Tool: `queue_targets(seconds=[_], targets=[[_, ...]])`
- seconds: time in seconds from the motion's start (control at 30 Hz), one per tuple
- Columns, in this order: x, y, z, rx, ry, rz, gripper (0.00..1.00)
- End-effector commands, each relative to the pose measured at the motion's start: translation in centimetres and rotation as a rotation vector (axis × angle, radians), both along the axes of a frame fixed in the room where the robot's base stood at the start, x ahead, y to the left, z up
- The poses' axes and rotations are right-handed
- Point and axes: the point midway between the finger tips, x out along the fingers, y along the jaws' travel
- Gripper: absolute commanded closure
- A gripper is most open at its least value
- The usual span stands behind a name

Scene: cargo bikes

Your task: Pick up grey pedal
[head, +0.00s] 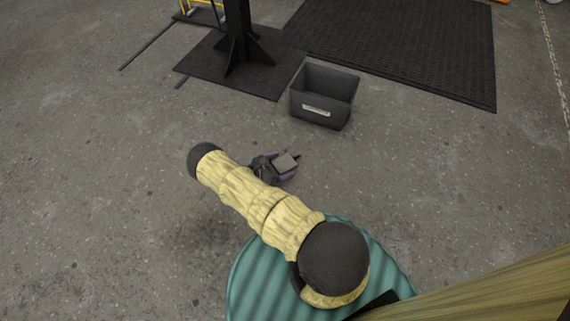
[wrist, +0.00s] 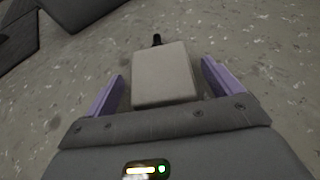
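The grey pedal (head: 286,162) is a boxy block with a short dark spindle. In the wrist view the pedal (wrist: 165,78) sits centred between the two purple fingers, spindle pointing away from me. My gripper (wrist: 163,72) is open, with a narrow gap visible on each side of the pedal. In the head view my gripper (head: 284,168) is low over the floor at the pedal, partly hidden behind my arm. I cannot tell whether the pedal touches the floor; its underside is hidden.
A dark grey open bin (head: 325,96) with a label stands on the floor beyond the pedal. A black stand with a flat base plate (head: 215,70) is behind to the left. A black ribbed mat (head: 410,45) lies at the back right.

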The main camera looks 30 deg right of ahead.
Motion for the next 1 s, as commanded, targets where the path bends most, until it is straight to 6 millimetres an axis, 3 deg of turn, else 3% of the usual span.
queue_targets(seconds=[0.03,0.3,0.67,1.0], targets=[[0.0,0.0,0.0,0.0,0.0,0.0,0.17],[0.0,0.0,0.0,-0.001,0.0,0.0,0.67],[0.0,0.0,1.2,-0.001,0.0,0.001,0.67],[0.1,0.0,7.0,-0.002,-0.001,0.001,0.67]])
